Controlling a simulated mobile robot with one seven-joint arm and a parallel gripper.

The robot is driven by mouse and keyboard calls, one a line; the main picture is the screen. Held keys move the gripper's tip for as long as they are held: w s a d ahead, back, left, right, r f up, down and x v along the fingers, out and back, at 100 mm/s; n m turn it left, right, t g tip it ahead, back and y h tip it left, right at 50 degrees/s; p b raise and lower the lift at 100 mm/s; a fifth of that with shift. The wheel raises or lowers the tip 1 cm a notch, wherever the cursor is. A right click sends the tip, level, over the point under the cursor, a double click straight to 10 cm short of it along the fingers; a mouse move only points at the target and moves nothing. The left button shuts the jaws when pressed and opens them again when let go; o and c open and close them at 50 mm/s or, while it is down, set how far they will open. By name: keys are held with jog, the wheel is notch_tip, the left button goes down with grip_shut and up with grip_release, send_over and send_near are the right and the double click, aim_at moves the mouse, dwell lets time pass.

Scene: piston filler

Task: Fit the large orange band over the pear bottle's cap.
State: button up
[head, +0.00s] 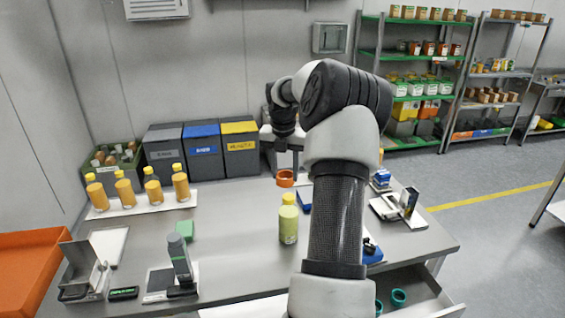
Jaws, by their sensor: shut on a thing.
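The large orange band (285,181) is a short ring held under my gripper (285,170). My gripper points down and is shut on the band, though its fingers are small and hard to make out. The pear bottle (288,226) is pale yellow-green with a yellow cap (288,199). It stands upright on the grey table, just below the band in the picture. The band and the cap are apart. My arm covers the table to the right of the bottle.
Grey, blue and yellow bins (203,151) stand behind. A grey upright device (181,260) and green block (186,230) are at front left. Teal rings (398,297) lie in an open drawer.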

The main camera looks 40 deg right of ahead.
aim_at(289, 196)
jog(key=f+b, duration=0.1)
jog(key=d+f+n+b, duration=0.1)
jog(key=b, duration=0.1)
jog(key=shift+s+d+f, duration=0.15)
jog(key=shift+f, duration=0.15)
jog(key=shift+f+b, duration=0.35)
jog(key=shift+f, duration=0.55)
jog(key=shift+r+p, duration=0.1)
jog(key=shift+p, duration=0.35)
jog(key=shift+f, duration=0.25)
dwell(0.5)
jog(key=shift+f+b, duration=0.3)
jog(key=shift+f, duration=1.65)
dwell(0.6)
